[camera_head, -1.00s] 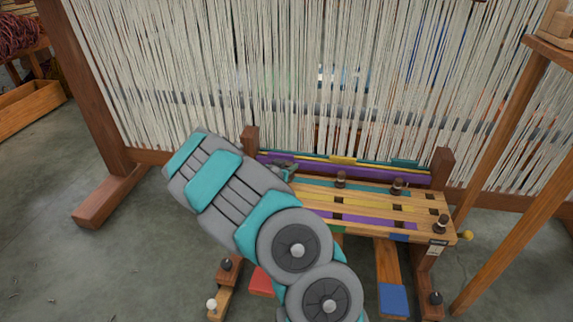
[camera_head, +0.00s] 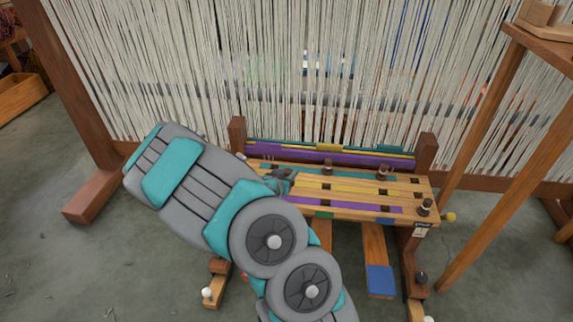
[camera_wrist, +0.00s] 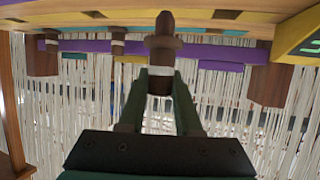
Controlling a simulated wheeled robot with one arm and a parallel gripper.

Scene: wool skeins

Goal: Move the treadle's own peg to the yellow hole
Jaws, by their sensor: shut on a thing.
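My gripper (camera_wrist: 160,82) is shut on a dark brown peg (camera_wrist: 162,45) with a pale band, held upright in the picture between the fingers in the wrist view. In the head view my gripper (camera_head: 281,180) is over the left part of the wooden peg board (camera_head: 350,207), and my arm hides that end. The board has teal, yellow (camera_head: 352,188) and purple (camera_head: 350,204) stripes with dark square holes. Whether the held peg touches the board cannot be told.
Other pegs stand on the board: one at the back middle (camera_head: 327,167), one to its right (camera_head: 383,172), one at the front right (camera_head: 425,207). A blue-ended treadle (camera_head: 380,280) lies below. Wooden posts flank the board, with warp threads (camera_head: 330,80) behind.

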